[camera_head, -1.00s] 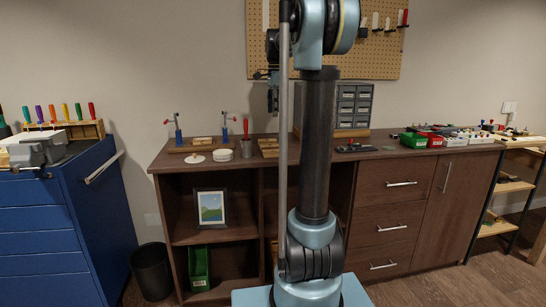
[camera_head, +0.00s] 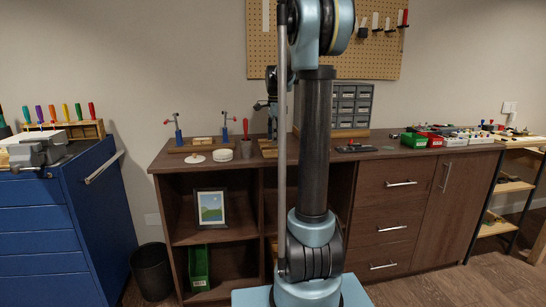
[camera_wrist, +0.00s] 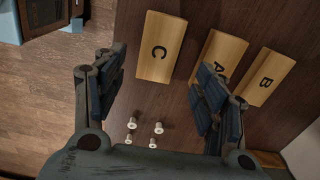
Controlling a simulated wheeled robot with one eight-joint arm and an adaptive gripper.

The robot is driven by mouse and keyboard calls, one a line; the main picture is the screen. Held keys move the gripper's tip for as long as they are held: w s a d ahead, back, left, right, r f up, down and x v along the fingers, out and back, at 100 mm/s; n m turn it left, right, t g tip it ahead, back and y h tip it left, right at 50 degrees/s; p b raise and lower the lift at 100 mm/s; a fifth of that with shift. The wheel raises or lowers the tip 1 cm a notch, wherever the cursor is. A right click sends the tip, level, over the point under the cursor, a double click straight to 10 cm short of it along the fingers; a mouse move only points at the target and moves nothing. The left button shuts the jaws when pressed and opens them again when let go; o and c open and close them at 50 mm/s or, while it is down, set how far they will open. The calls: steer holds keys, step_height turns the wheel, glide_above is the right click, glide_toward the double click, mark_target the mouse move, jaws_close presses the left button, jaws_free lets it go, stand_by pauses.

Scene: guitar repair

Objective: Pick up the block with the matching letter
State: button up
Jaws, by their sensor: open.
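In the wrist view three flat pale wooden blocks lie on the dark brown worktop. The block marked C (camera_wrist: 160,48) is at the left, the block marked A (camera_wrist: 213,60) is in the middle and the block marked B (camera_wrist: 265,78) is at the right. My gripper (camera_wrist: 162,68) is open and empty, its fingers spread on either side of the view below block C. The right finger overlaps the lower part of block A. In the head view my gripper (camera_head: 272,122) is low over the cabinet top, partly hidden by my arm. I see no separate letter to match.
Several small metal pegs (camera_wrist: 158,128) stand on the wood between my fingers. On the cabinet top (camera_head: 385,155) are a clamp stand (camera_head: 178,132), white discs (camera_head: 222,155), a cup with a red-handled tool (camera_head: 246,147) and a grey drawer unit (camera_head: 352,105).

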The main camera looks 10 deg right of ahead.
mark_target(275, 151)
steer(key=shift+s+a+f, duration=0.1)
steer(key=shift+f, duration=1.2)
steer(key=shift+s+a+f, duration=0.1)
steer(key=shift+f, duration=1.2)
steer(key=shift+c, duration=0.6)
steer(key=shift+w, duration=0.1)
steer(key=c, duration=1)
